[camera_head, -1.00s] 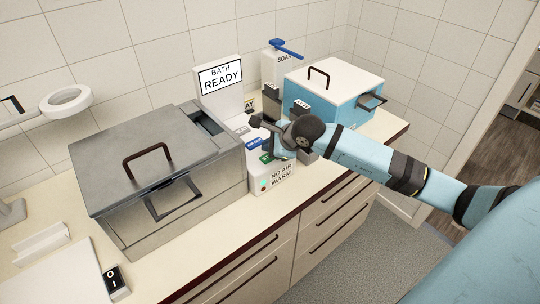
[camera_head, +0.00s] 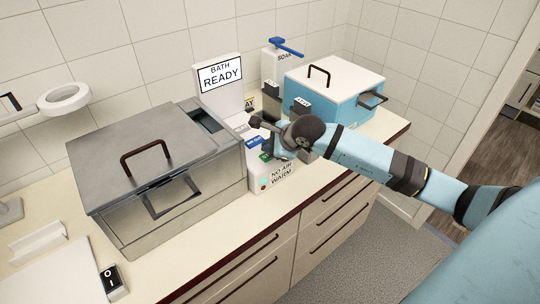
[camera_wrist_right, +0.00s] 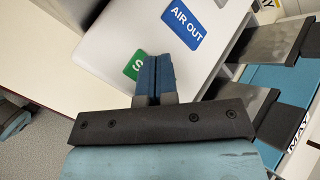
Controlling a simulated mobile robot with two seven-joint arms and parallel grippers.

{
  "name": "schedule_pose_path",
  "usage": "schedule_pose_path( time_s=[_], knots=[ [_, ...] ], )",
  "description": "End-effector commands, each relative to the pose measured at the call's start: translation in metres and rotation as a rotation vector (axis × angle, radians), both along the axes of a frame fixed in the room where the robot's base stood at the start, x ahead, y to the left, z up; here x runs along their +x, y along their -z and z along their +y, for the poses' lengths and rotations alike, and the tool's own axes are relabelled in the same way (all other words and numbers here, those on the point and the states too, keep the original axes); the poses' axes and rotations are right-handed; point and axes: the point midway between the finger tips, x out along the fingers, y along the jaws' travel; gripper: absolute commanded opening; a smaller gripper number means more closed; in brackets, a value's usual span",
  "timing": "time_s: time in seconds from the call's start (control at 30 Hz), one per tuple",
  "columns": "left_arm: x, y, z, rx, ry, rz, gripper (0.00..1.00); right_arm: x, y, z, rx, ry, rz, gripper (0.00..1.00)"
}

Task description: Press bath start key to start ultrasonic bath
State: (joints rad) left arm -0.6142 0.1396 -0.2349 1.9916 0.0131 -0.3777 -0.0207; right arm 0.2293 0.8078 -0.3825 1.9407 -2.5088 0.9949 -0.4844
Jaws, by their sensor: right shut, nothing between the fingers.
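The ultrasonic bath (camera_head: 150,165) is a grey metal tank with a closed, handled lid. Its display (camera_head: 220,75) reads "BATH READY". To its right is a white control box (camera_head: 270,182) with a front label "NO AIR WARM". A green key (camera_head: 265,156) sits on its top, and shows as a partly covered green patch with "S" in the right wrist view (camera_wrist_right: 133,67). My right gripper (camera_wrist_right: 155,72) is shut and empty, its fingertips over or beside the green key; I cannot tell whether they touch. My left gripper is not in view.
A blue "AIR OUT" label (camera_wrist_right: 184,24) lies beyond the fingertips on the white box. A light-blue box (camera_head: 330,95) with a white lid and a soap dispenser (camera_head: 275,68) stand behind my right arm. A black switch (camera_head: 113,281) lies at front left.

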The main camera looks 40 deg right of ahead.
Motion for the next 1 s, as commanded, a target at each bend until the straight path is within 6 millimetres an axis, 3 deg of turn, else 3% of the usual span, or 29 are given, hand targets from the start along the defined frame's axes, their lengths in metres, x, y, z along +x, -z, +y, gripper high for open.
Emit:
schedule_pose_path(
  time_s=[1.0],
  knots=[
    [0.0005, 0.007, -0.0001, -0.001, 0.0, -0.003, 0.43, 0.0, 0.0073, 0.0, 0.0, 0.0, 0.0, 0.0]
  ],
)
